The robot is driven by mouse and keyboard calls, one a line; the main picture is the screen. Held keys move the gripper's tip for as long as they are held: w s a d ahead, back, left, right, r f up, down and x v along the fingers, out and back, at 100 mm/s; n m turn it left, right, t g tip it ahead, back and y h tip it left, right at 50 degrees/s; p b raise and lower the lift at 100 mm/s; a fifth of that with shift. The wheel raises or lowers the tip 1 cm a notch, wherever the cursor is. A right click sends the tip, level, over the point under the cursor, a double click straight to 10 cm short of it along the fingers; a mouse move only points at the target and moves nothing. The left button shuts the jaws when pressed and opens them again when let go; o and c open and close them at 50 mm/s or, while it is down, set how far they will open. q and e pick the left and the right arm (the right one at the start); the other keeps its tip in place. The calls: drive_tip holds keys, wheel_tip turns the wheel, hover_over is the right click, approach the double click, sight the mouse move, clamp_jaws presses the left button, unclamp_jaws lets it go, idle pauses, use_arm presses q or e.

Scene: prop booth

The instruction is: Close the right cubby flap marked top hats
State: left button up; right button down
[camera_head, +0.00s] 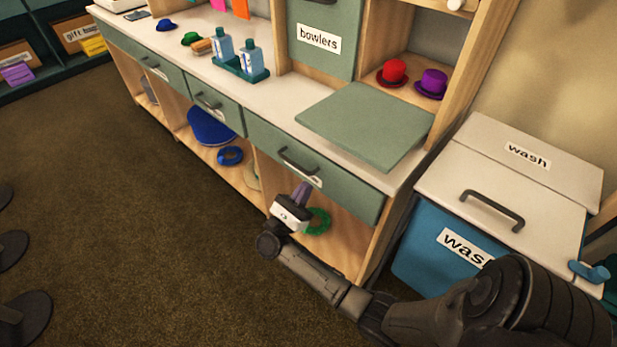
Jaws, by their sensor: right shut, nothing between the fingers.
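The right cubby flap (366,124) is a grey-green panel that is folded down, lying out over the counter with its front edge past the counter's edge. No label shows on its upper face. Behind it the right cubby is open, with a red top hat (394,70) and a purple top hat (432,82) inside. My right gripper (302,193) is shut and empty. It is in front of the cabinet, below the right drawer's handle and to the lower left of the flap, apart from it. My left gripper is out of view.
The left cubby flap (324,20), marked bowlers, is upright and closed. Blue bottles (249,60) stand on a tray left on the counter (275,97). A wash bin (520,165) with a handled lid stands right of the cabinet. A green ring (319,222) lies in the shelf behind my right gripper.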

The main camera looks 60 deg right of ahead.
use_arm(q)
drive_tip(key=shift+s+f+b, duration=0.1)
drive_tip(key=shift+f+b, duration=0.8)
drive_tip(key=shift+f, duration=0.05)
use_arm(e)
drive_tip(key=x, duration=0.3)
drive_tip(key=a+r+x, duration=0.1)
drive_tip(key=x, duration=0.3)
drive_tip(key=r+x, duration=0.1)
drive_tip(key=x, duration=0.3)
drive_tip(key=shift+w+a, duration=0.1)
drive_tip(key=shift+a, duration=0.2)
drive_tip(key=shift+r, duration=0.1)
